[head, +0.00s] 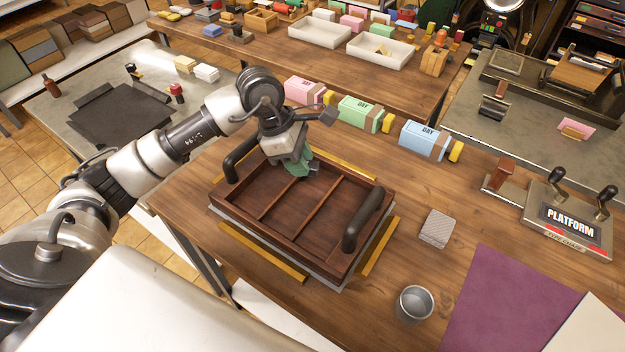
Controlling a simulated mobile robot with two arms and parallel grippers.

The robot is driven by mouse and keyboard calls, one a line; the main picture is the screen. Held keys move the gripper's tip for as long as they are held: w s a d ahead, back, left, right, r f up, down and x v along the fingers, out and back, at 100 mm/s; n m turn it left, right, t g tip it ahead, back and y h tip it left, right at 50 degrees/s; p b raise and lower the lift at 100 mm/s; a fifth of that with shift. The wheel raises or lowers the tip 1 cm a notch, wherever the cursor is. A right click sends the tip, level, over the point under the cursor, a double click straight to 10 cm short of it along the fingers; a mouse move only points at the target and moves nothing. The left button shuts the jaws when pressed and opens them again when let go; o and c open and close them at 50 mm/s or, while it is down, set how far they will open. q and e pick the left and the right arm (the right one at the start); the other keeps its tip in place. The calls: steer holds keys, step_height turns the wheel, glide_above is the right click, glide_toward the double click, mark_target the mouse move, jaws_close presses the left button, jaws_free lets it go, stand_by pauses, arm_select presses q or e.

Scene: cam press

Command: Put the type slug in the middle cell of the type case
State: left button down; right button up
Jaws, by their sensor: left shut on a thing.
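The type case (268,237) is a dark brown wooden tray on the table, with two dividers making three cells and a black handle at each end. Its cells look empty where I can see them. My left gripper (298,168) points down over the back side of the case, near the back end of the middle cell. It is shut on the type slug, which is mostly hidden; only greenish parts show at the fingertips, and I cannot tell slug from finger there. My right gripper is not in view.
Yellow strips (262,252) surround the case. Pink, green and blue boxes (424,140) stand behind it. A grey card stack (436,228), a metal cup (414,303), a purple sheet (505,300) and the PLATFORM lever panel (570,222) are to the right.

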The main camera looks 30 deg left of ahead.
arm_select(q)
steer(key=p, duration=0.1)
glide_above(306, 202)
steer(key=a, duration=0.1)
steer(key=f, duration=0.5)
steer(key=shift+s+a, duration=0.15)
steer(key=shift+s, duration=0.1)
steer(key=shift+w+f, duration=0.1)
steer(key=shift+f, duration=0.15)
step_height(306, 202, down, 4)
steer(key=shift+r+p, duration=0.2)
steer(key=shift+p, duration=0.3)
steer(key=shift+f, duration=0.1)
steer(key=c, duration=0.9)
jaws_free()
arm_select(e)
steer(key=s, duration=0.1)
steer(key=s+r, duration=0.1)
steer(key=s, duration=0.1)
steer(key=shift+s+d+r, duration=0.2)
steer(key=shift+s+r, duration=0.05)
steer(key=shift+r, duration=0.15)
